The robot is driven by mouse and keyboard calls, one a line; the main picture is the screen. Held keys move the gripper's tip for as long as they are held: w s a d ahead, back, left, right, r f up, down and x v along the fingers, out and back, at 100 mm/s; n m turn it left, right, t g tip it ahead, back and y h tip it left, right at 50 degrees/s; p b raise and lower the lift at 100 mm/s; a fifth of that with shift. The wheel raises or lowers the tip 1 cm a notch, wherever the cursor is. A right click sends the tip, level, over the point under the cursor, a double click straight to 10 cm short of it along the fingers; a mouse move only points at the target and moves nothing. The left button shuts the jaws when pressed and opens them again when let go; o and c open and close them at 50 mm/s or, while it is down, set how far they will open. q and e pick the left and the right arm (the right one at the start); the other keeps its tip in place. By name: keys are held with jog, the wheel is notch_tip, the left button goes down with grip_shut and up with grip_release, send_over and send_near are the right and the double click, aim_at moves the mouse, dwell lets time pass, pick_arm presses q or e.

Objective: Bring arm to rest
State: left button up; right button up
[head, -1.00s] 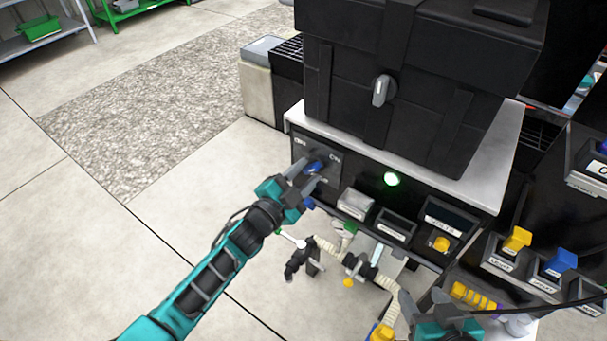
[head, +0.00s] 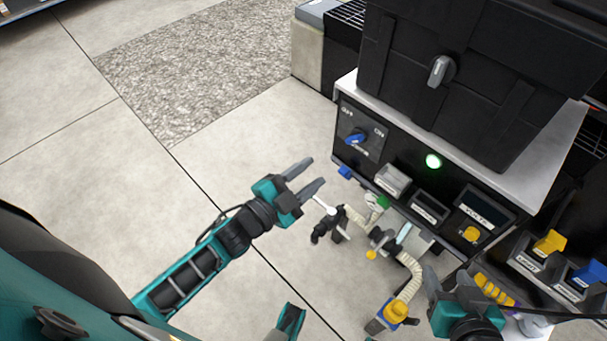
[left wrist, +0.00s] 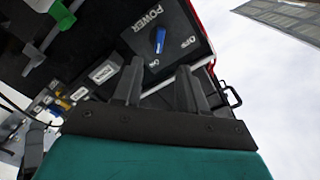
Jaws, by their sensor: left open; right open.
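My left gripper (head: 306,179) is open and empty in the head view, over the floor to the left of the bench front. It is apart from the blue power knob (head: 356,137), which sits on a dark panel with an ON label. In the left wrist view the open fingers (left wrist: 158,90) point toward the same blue knob (left wrist: 160,40) on the POWER panel, with nothing between them. My right gripper (head: 452,291) is at the lower right of the head view, beside the ribbed yellow part (head: 492,289). Its fingers are partly cut off from sight.
A large black tote (head: 480,70) stands on the white bench top (head: 540,165). Floor to the left is clear.

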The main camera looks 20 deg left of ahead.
pick_arm(q)
jog(key=shift+s+a, duration=0.2)
jog(key=shift+s, duration=0.3)
jog(key=s+a+r+n+g+y+p, duration=0.1)
jog(key=s+r+n+g+y+p, duration=0.3)
jog(key=s+n+p, duration=0.6)
jog(key=shift+a+n+g+y, duration=0.2)
jog(key=shift+n+g+y, duration=0.25)
jog(key=shift+g, duration=0.45)
pick_arm(e)
jog(key=s+d+r, duration=0.1)
jog(key=d+r, duration=0.2)
jog(key=r, duration=0.3)
jog(key=shift+s+h, duration=0.2)
jog(key=shift+h, duration=0.2)
jog(key=shift+a, duration=0.1)
jog(key=shift+s, duration=0.1)
jog(key=shift+c, duration=0.3)
